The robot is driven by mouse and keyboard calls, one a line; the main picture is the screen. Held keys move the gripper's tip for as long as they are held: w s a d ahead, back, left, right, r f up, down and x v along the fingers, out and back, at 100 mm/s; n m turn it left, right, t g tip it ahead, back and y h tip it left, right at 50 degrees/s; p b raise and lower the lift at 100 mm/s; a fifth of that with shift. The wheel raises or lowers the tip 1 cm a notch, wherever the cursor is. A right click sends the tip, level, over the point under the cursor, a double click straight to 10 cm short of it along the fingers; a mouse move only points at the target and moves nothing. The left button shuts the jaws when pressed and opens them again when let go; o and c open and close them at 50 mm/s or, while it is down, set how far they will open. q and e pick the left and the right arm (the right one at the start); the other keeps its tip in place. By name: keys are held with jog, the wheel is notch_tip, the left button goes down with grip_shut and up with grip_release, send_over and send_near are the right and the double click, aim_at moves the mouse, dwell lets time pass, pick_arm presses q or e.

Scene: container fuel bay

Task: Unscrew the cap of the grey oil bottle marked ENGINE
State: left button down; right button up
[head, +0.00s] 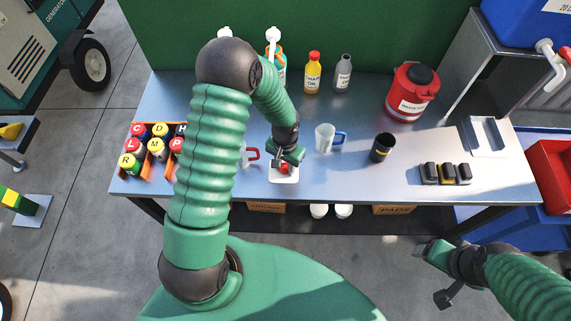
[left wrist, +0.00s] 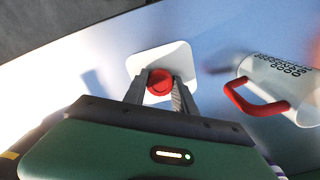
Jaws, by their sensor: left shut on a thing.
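A grey bottle (head: 343,73) with a grey cap stands upright at the back of the bench; its small label shows OIL, but I cannot read ENGINE. My left gripper (head: 284,163) is well in front of it, near the bench's front edge. It is shut on a round red knob (left wrist: 160,83) on a white rounded-square piece (left wrist: 176,57). The fingers sit on either side of the knob in the left wrist view (left wrist: 158,92). The white piece also shows in the head view (head: 284,177). My right gripper (head: 438,274) is open and empty, off the bench's front.
A yellow bottle (head: 313,73) stands beside the grey one. A blue-handled mug (head: 325,138), black cup (head: 383,147) and red canister (head: 411,92) stand to the right. A red-handled mug (left wrist: 275,90) is close to my left gripper. Spray cans (head: 156,148) fill an orange rack at left.

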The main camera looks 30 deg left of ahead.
pick_arm(q)
jog(key=shift+s+a+f, duration=0.1)
jog(key=shift+s+a, duration=0.05)
jog(key=shift+a, duration=0.15)
jog(key=c, duration=1)
grip_release()
jog(key=shift+a, duration=0.1)
jog(key=shift+c, duration=0.2)
jog(key=shift+d, duration=0.3)
pick_arm(e)
jog(key=shift+s+a, duration=0.1)
jog(key=shift+a, duration=0.05)
pick_arm(q)
jog(key=shift+a, duration=0.2)
pick_arm(e)
jog(key=shift+a, duration=0.2)
pick_arm(q)
jog(key=shift+d, duration=0.1)
pick_arm(e)
jog(key=shift+d, duration=0.1)
jog(key=shift+r, duration=0.1)
